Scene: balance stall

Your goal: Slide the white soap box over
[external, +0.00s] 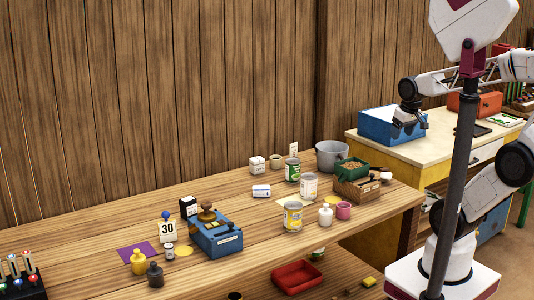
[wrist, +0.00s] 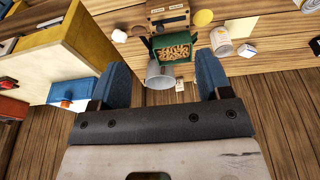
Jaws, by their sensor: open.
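A small white box with dark marks, which looks like the soap box (external: 261,191), lies on the wooden table in the external view, left of the cans. A second white block-like item (external: 257,164) stands behind it, so I cannot be sure which is meant. The wrist view shows a small white block (wrist: 246,50) beside a can; I cannot tell which item it is. My gripper (external: 408,118) is open and empty, well to the right of the white box, above the side cabinet's blue tray. Its blue fingers (wrist: 160,80) are spread in the wrist view.
A metal pot (external: 331,155), green bin (external: 352,172) and wooden crate (external: 356,190) stand at the table's right. A blue scale (external: 215,235) stands left. Table between scale and box is mostly clear.

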